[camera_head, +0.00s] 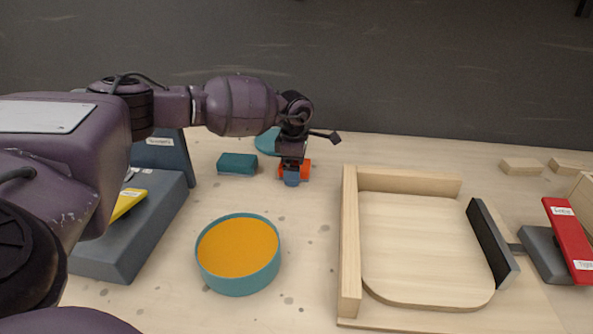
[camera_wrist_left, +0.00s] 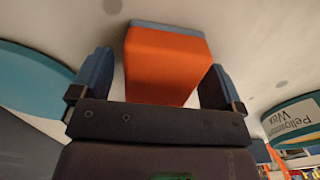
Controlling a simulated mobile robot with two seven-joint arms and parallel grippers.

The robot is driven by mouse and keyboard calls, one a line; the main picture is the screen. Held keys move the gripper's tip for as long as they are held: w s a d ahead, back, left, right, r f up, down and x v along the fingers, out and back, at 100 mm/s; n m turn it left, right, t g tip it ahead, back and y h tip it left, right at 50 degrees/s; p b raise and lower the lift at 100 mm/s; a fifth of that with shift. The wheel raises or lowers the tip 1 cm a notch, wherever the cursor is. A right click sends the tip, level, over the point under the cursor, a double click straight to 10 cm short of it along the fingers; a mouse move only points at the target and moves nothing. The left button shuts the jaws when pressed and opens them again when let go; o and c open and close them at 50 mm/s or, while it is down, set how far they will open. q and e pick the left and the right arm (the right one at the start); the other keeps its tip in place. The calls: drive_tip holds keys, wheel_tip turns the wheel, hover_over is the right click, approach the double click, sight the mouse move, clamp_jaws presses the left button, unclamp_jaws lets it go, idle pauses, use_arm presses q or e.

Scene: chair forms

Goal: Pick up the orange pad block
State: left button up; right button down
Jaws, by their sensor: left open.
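The orange pad block (camera_head: 307,169) is on the table in the head view, mostly hidden behind my left gripper (camera_head: 292,178). In the left wrist view the orange pad block (camera_wrist_left: 167,66) has a grey-blue layer along its far edge. My left gripper (camera_wrist_left: 158,85) is open there, with one blue finger on each side of the block. A gap shows at the left finger; the right finger is very near the block, and I cannot tell if it touches. My right gripper is in neither view.
A teal block (camera_head: 237,164) lies left of the gripper. A round teal tin (camera_head: 266,142) is partly hidden behind it. A teal bowl with orange contents (camera_head: 237,286) stands in front. A wooden frame (camera_head: 349,240) and a red-handled clamp (camera_head: 567,240) are right.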

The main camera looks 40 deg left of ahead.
use_arm(q)
drive_tip(key=shift+r, duration=0.15)
drive_tip(key=shift+c, duration=1)
drive_tip(key=c, duration=0.7)
drive_tip(key=shift+c, duration=0.7)
drive_tip(key=shift+r, duration=0.45)
wheel_tip(320, 180, up, 19)
drive_tip(key=p, duration=0.3)
